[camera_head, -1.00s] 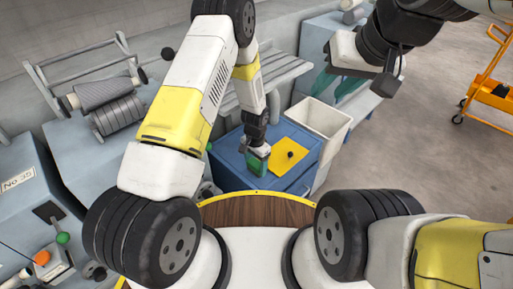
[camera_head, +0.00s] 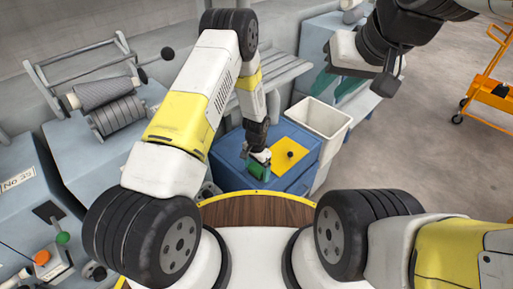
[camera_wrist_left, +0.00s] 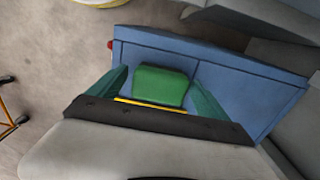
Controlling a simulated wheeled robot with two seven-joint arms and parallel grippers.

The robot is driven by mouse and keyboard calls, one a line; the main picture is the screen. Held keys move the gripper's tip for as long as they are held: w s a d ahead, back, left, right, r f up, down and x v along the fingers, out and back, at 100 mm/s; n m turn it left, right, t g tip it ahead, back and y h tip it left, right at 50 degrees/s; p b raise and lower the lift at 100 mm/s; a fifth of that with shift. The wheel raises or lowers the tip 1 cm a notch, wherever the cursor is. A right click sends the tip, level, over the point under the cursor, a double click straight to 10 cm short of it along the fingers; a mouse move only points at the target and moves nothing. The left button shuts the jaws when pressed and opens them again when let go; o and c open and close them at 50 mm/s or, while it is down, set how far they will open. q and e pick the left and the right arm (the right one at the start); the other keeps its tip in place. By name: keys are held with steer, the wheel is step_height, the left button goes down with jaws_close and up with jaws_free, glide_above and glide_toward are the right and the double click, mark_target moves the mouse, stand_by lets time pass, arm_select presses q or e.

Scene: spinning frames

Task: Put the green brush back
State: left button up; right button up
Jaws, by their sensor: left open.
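The green brush (camera_head: 258,170) lies on the blue top of a cabinet (camera_head: 232,176), beside a yellow panel (camera_head: 289,152). In the left wrist view the brush (camera_wrist_left: 160,85) is a green block between two spread teal fingers, with a visible gap on each side. My left gripper (camera_head: 260,158) is open, close over the brush. The gripper hides part of the brush. My right gripper (camera_head: 366,68) hangs at the upper right, far from the brush; its jaw opening does not show clearly.
A white bin (camera_head: 318,122) stands right of the blue cabinet. A roller machine (camera_head: 112,102) is at the left. A wooden edge (camera_head: 258,210) lies in front of the cabinet. An orange trolley (camera_head: 494,92) stands far right, with open floor before it.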

mark_target(256, 168)
arm_select(q)
steer(key=shift+r, duration=0.1)
step_height(256, 168, up, 12)
stand_by(0.5)
